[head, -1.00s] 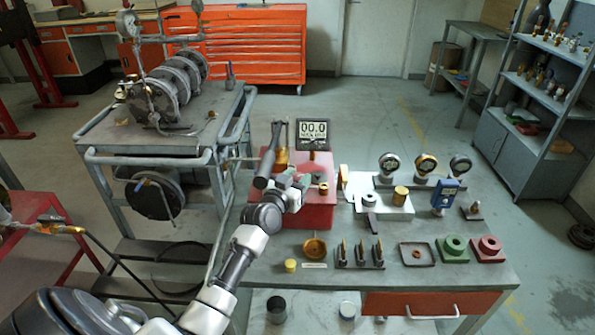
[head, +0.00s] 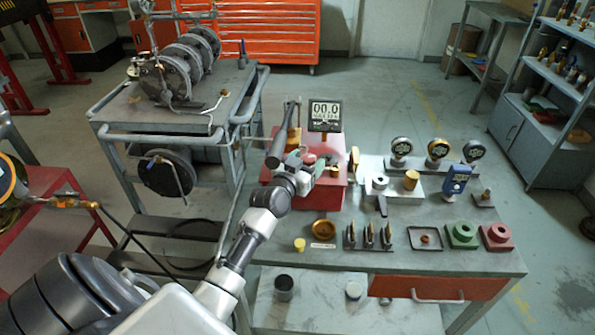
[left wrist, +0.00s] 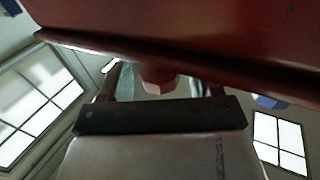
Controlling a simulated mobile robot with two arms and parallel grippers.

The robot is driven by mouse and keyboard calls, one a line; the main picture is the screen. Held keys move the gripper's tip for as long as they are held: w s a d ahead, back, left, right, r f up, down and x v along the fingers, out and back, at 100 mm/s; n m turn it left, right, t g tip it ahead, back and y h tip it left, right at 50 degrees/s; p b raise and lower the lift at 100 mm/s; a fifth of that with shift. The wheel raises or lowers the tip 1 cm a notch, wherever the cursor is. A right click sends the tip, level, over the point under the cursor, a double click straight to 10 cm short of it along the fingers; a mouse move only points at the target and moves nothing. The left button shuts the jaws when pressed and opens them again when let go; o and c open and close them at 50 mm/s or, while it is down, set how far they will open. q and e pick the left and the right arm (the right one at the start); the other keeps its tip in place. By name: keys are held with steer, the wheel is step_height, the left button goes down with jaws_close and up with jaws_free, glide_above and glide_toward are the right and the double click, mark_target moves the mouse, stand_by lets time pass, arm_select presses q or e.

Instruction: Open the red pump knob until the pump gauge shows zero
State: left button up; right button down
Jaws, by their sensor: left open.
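The red pump box (head: 322,197) stands at the left end of the grey workbench. The black pump gauge (head: 324,116) above it shows 00.0; its lower line is too small to read. My left gripper (head: 322,166) is over the top of the red box, and my arm hides part of the box. In the left wrist view a red knob (left wrist: 160,80) sits between the two spread fingers of my left gripper (left wrist: 160,88), under a large red surface (left wrist: 190,35). I cannot tell whether the fingers touch the knob. My right gripper is not in view.
A blue device (head: 456,182), a yellow dish (head: 324,229), dark pegs (head: 368,238) and green (head: 461,235) and red (head: 497,236) blocks are on the bench. A grey cart (head: 150,127) stands at the left.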

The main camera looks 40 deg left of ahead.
arm_select(q)
steer(key=s, duration=0.9)
steer(key=shift+s+d+b, duration=0.3)
steer(key=shift+s+d, duration=0.1)
